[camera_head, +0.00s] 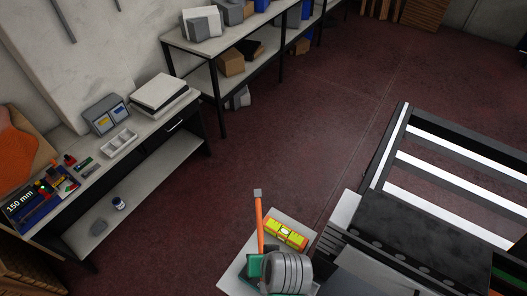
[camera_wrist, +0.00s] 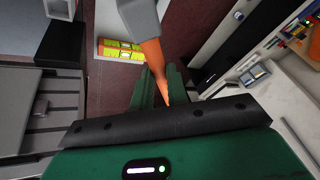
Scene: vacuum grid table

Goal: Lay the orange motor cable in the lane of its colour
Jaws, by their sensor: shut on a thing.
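My gripper (camera_wrist: 157,82) is shut on the orange motor cable (camera_wrist: 152,53). Its green fingers lie on both sides of the orange part. A grey block (camera_wrist: 138,14) at the cable's end points away from the gripper. In the head view the cable (camera_head: 259,218) is a straight orange length with the small grey end (camera_head: 257,193) up, held above a pale surface (camera_head: 236,278). My green gripper (camera_head: 255,265) is partly hidden by my grey wrist there.
A yellow and red level-like block (camera_head: 285,234) lies on the pale surface right beside the cable. A dark frame with white slats (camera_head: 446,174) stands at the right. A workbench (camera_head: 150,134) with tools and a white tray (camera_head: 119,143) is at the left. Open floor lies between.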

